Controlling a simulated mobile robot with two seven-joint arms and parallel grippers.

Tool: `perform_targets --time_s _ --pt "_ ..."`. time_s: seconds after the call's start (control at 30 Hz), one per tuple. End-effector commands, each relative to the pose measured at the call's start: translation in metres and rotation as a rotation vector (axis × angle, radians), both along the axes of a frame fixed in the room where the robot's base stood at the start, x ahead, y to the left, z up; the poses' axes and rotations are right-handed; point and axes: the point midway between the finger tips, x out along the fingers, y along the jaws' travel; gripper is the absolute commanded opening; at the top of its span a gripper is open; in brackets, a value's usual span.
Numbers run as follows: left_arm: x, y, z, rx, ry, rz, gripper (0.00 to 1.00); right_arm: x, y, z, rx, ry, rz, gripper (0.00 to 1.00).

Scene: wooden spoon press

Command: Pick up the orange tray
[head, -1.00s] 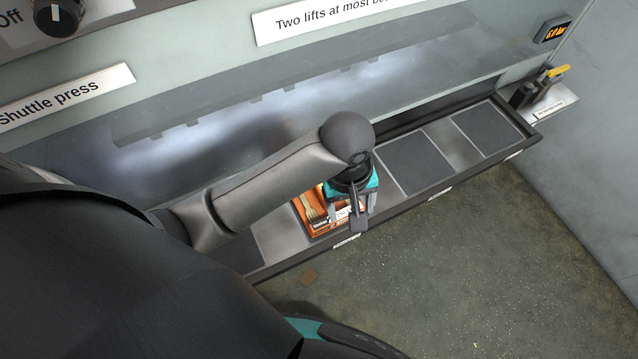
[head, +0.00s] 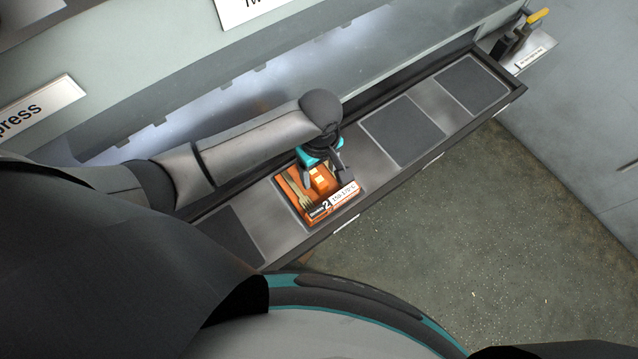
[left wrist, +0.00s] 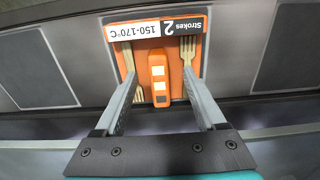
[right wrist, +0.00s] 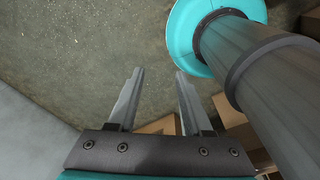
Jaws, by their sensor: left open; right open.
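The orange tray (head: 346,205) lies on the long grey shelf in front of the press. It carries pale wooden forks (left wrist: 188,52), an orange block with white squares (left wrist: 158,80) and a label reading "2 Strokes 150-170°C" (left wrist: 155,29). My left gripper (head: 326,178) is open over the tray, pointing down. In the left wrist view my left gripper (left wrist: 158,75) has one finger on each side of the orange block, over the forks. Whether the fingers touch the tray I cannot tell. My right gripper (right wrist: 159,72) is open and empty above the floor, away from the tray.
The shelf (head: 366,160) has a raised dark rim and several dark pads, with bare pads left (head: 228,237) and right (head: 402,131) of the tray. The press wall stands behind. A yellow-handled lever (head: 537,17) is at the far right. Cardboard boxes (right wrist: 232,125) are near my right gripper.

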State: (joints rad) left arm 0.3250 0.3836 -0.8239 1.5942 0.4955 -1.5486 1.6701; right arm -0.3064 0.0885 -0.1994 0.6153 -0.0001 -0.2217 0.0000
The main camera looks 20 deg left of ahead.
Motion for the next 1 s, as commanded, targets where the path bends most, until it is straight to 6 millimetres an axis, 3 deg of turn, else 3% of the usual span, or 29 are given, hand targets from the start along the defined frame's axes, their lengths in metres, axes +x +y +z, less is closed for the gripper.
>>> perform_targets --time_s 0.17,0.5,0.8,1.0 --pt "0.001 0.0 -0.011 0.001 0.0 -0.001 0.72 0.007 0.006 -0.001 0.008 -0.012 -0.002 0.5" --pt "0.005 0.002 -0.051 0.0 0.0 -0.002 0.72 0.008 0.013 -0.009 0.017 -0.015 -0.006 0.5" --pt "0.005 0.002 -0.054 -0.001 -0.001 -0.002 0.72 0.009 0.01 -0.009 0.014 -0.015 -0.004 0.5" --pt "0.005 0.002 -0.054 0.0 -0.001 -0.002 0.51 0.008 0.007 -0.009 0.01 -0.015 -0.002 0.5"
